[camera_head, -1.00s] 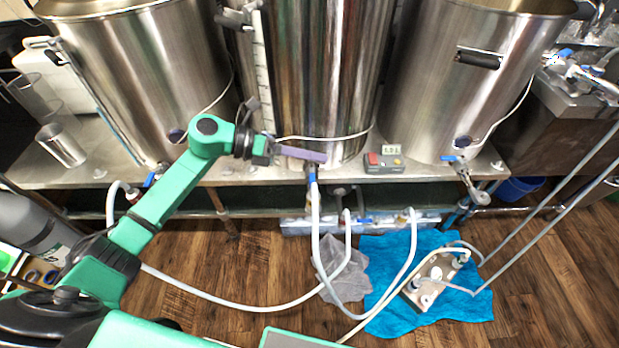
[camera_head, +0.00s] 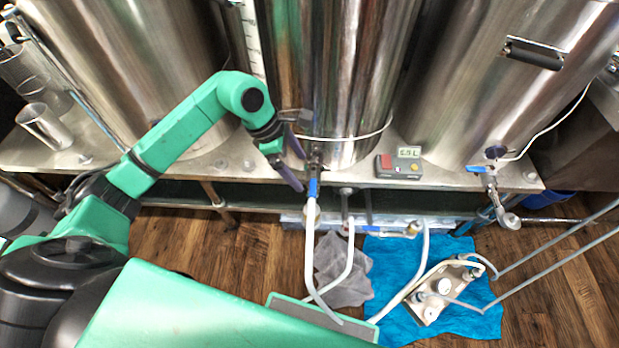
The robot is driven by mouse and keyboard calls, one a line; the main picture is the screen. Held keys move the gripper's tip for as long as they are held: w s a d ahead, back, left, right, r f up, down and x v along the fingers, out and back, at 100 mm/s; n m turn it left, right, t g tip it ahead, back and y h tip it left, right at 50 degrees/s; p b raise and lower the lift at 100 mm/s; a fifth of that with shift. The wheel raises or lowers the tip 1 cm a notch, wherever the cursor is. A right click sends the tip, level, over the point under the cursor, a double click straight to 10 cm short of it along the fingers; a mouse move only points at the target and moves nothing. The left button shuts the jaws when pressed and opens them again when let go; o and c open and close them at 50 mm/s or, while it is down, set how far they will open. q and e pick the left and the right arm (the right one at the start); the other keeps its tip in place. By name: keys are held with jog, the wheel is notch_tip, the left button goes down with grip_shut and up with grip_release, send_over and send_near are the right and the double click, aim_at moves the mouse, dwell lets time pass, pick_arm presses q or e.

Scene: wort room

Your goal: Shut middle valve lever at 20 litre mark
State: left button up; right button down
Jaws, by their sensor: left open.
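The middle steel kettle (camera_head: 345,80) stands at the back centre. Its valve lever (camera_head: 313,188) is blue and points down along the outlet, above a white hose (camera_head: 310,240). My left gripper (camera_head: 300,172) is open, with its two purple-grey fingers just left of the valve and lever. The fingers look close to the lever, but I cannot tell whether they touch it. A small grey meter (camera_head: 400,170) with a red button sits right of the valve; its display (camera_head: 409,152) appears to read 6.5 L, in small digits. My right gripper is not in view.
The right kettle (camera_head: 470,80) has its own blue lever (camera_head: 478,169), pointing left. A pump (camera_head: 437,290) lies on a blue cloth (camera_head: 400,325) on the wooden floor, beside a grey cloth (camera_head: 343,268). Glass cylinders (camera_head: 44,125) stand at the far left.

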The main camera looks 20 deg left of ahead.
aim_at(312, 187)
pick_arm(q)
jog(key=x, duration=0.6)
jog(key=shift+d, duration=0.1)
jog(key=shift+w+d+f, duration=0.15)
jog(key=shift+f, duration=0.3)
grip_shut()
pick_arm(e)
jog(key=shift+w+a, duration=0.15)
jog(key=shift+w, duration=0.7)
